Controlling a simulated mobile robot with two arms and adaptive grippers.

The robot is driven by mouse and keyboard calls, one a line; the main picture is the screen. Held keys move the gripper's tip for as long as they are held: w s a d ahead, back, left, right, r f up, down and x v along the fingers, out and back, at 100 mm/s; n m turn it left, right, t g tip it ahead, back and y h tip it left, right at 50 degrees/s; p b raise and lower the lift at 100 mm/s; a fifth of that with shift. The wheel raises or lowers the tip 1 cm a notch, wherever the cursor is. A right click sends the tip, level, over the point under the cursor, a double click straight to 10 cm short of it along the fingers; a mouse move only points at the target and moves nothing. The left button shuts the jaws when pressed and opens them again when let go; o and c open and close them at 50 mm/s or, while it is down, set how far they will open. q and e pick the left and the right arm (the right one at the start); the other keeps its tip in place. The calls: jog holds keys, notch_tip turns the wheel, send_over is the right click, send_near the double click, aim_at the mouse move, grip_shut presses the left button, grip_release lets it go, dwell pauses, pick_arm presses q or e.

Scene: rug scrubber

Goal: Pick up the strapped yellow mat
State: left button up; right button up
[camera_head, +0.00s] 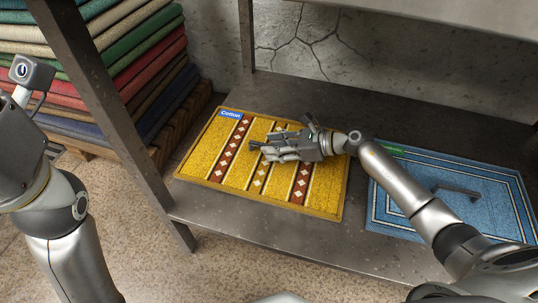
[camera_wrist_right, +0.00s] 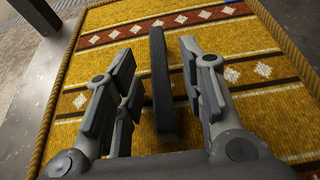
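The yellow mat (camera_head: 215,150) lies flat on the dark lower shelf, with brown-and-white diamond stripes and a blue "Cotton" label (camera_head: 231,114). My right gripper (camera_head: 266,149) is above the middle of the mat and points left. In the right wrist view the mat (camera_wrist_right: 75,75) fills most of the picture. There the mat's dark strap (camera_wrist_right: 162,85) stands up between the spread fingers of my open right gripper (camera_wrist_right: 157,68), with gaps on both sides.
A blue mat (camera_head: 405,188) with a dark strap handle (camera_head: 456,191) lies right of the yellow one, partly under my right arm. A shelf post (camera_head: 110,110) stands between my left arm and the yellow mat. Folded rugs (camera_head: 130,50) are stacked at the left. An upper shelf (camera_head: 450,15) overhangs.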

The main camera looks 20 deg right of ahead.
grip_shut()
jog(key=shift+r, duration=0.15)
